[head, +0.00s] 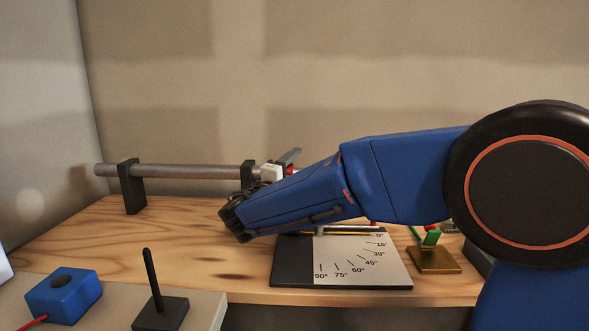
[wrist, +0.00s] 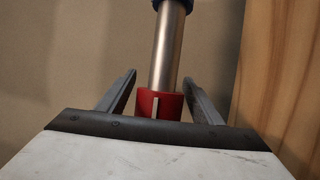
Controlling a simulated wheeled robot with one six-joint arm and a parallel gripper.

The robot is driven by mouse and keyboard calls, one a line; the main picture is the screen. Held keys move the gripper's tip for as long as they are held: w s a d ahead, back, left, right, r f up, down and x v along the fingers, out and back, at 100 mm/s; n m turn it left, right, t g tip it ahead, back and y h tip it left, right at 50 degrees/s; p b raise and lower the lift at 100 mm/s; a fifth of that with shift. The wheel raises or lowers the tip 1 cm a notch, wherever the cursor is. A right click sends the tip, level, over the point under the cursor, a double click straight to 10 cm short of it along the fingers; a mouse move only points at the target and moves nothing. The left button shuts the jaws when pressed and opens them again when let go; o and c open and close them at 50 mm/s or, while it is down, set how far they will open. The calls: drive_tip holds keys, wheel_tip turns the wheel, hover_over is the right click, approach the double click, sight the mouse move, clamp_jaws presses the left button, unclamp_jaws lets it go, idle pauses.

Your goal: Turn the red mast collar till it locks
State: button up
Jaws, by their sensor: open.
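The red mast collar (wrist: 167,107) sits around a grey metal mast (wrist: 165,55) in the wrist view. A pale upright mark shows on its side, and its lower part is hidden by my gripper body. My gripper (wrist: 159,78) is open, one finger on each side of the collar, with a gap visible at the left finger; contact at the right is hard to tell. In the head view a small bit of red (head: 290,169) shows beside my gripper's grey fingers (head: 293,157), mostly hidden by my arm.
A grey horizontal bar (head: 190,171) rests in black brackets (head: 132,187) at the back of the wooden bench (head: 85,235). An angle-marked board (head: 345,268) lies under my arm, with a brass plate (head: 433,261) to its right. A blue block (head: 63,297) and black post (head: 154,280) stand front left.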

drive_tip(key=shift+c, duration=0.3)
drive_tip(key=c, duration=1)
drive_tip(key=shift+o, duration=0.2)
drive_tip(key=shift+s+f+n+g+y, duration=0.4)
drive_tip(key=shift+f+n+g+y, duration=0.3)
drive_tip(key=shift+g, duration=1.85)
drive_tip(key=shift+s+f+n+g+y, duration=0.55)
drive_tip(key=shift+n+g, duration=0.3)
drive_tip(key=shift+g, duration=1.75)
drive_tip(key=shift+s+f+n+g+y, duration=0.3)
drive_tip(key=shift+f+n+g+y, duration=0.4)
drive_tip(key=shift+g, duration=1.85)
drive_tip(key=shift+s, duration=0.1)
